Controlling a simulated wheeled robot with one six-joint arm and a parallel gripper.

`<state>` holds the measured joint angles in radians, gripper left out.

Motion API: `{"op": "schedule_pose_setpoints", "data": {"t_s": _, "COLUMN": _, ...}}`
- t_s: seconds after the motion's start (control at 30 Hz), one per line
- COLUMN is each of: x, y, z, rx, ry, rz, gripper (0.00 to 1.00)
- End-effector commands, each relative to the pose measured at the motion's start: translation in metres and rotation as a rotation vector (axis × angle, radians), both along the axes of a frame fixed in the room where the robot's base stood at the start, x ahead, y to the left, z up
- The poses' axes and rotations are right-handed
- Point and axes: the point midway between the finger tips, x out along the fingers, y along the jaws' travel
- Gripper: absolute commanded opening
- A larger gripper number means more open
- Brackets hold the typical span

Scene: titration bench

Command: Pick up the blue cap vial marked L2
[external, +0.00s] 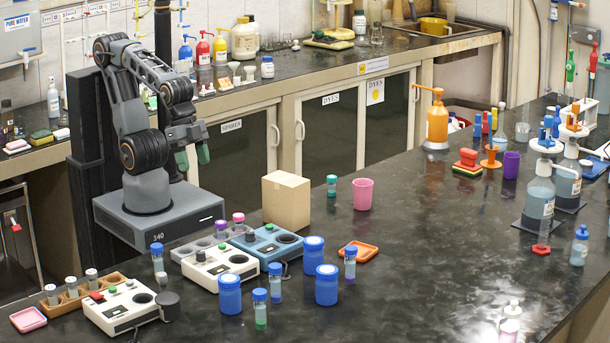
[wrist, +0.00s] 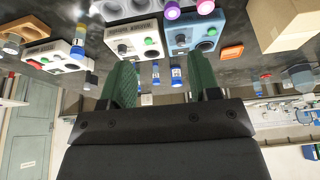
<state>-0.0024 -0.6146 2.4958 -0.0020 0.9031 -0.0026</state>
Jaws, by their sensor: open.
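Several vials with blue caps stand on the black bench in the external view. One (external: 158,262) is at the left beside the white instruments, one (external: 275,284) and one with green liquid (external: 260,311) are at the front, and another (external: 350,263) is by the orange tray. No marking is readable, so I cannot tell which is L2. My gripper (external: 192,158) is open and empty, above and behind the instruments, apart from every vial. In the wrist view its green fingers (wrist: 161,85) are spread, with small blue-capped items (wrist: 177,76) visible between them.
Blue-lidded jars (external: 326,286) crowd the front vials. White (external: 218,268) and blue instruments (external: 268,242), a cardboard box (external: 286,199) and a vial rack (external: 75,295) stand nearby. An orange tray (external: 362,250) lies right of the jars. The bench's middle right is clear.

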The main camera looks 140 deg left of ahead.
Motion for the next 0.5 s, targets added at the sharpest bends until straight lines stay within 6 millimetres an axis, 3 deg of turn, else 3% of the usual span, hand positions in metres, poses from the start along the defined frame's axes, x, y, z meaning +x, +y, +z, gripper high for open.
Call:
{"op": "schedule_pose_setpoints", "data": {"t_s": 0.33, "x": 0.002, "y": -0.001, "z": -0.002, "rx": -0.02, "ry": 0.005, "rz": 0.018, "gripper": 0.61}}
{"op": "schedule_pose_setpoints", "data": {"t_s": 0.5, "x": 0.03, "y": -0.02, "z": -0.015, "rx": -0.251, "ry": 0.055, "rz": 0.235, "gripper": 0.61}}
